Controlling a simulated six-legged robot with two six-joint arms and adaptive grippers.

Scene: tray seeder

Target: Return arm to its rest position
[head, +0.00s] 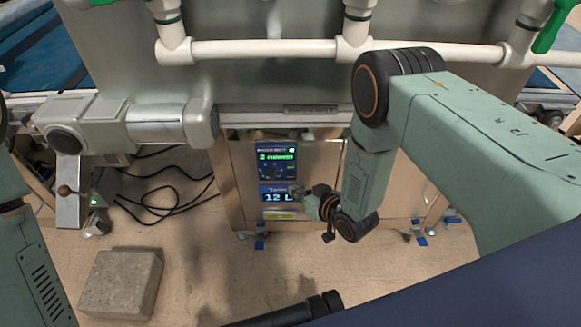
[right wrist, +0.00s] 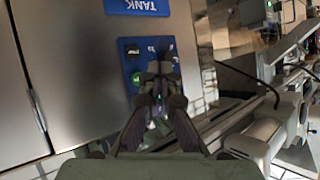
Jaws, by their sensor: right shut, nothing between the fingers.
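My right arm reaches in from the right of the head view and bends down toward the steel machine's front. My right gripper (head: 298,192) is shut and empty, beside the lower blue display (head: 275,197), which reads "12 L". I cannot tell in the head view whether the fingertips touch the panel. In the right wrist view the closed fingers (right wrist: 160,70) stand in front of a blue control panel (right wrist: 130,50) with a black and a green button; they partly cover it. A blue "TANK" label (right wrist: 137,6) is above.
A grey motor unit (head: 85,125) sticks out at left. Black cables (head: 160,200) and a concrete block (head: 121,283) lie on the floor. Open floor (head: 205,270) shows in front of the cabinet.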

